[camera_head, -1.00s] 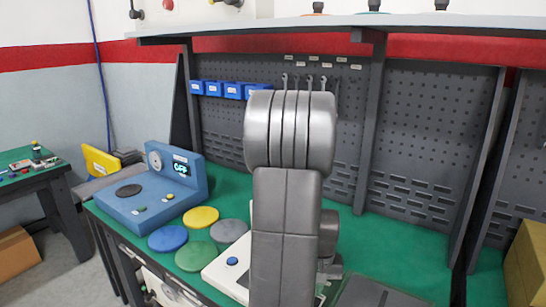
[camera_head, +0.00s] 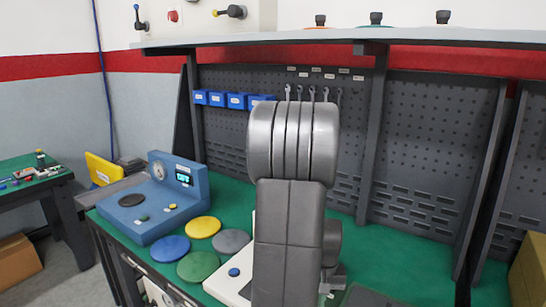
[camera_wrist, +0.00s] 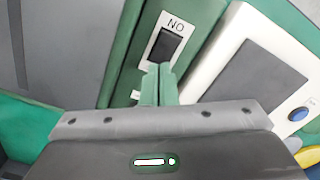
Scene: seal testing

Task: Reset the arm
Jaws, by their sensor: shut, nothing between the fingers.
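My gripper (camera_wrist: 160,84) shows in the wrist view with its two narrow fingers together and nothing between them. It points toward a green panel with a dark switch (camera_wrist: 166,46) labelled "NO"; I cannot tell whether the fingertips touch it. A white device (camera_wrist: 215,82) with a grey pad and a blue button lies to the right of the fingers. In the head view my grey arm stands upright in the middle and hides much of the bench behind it; the fingers cannot be made out there.
On the green bench (camera_head: 400,254), left of my arm, stand a blue tester (camera_head: 150,218) and yellow (camera_head: 203,227), blue (camera_head: 170,248), green (camera_head: 198,266) and grey (camera_head: 231,241) discs. A pegboard (camera_head: 430,150) rises behind, under a shelf (camera_head: 450,37).

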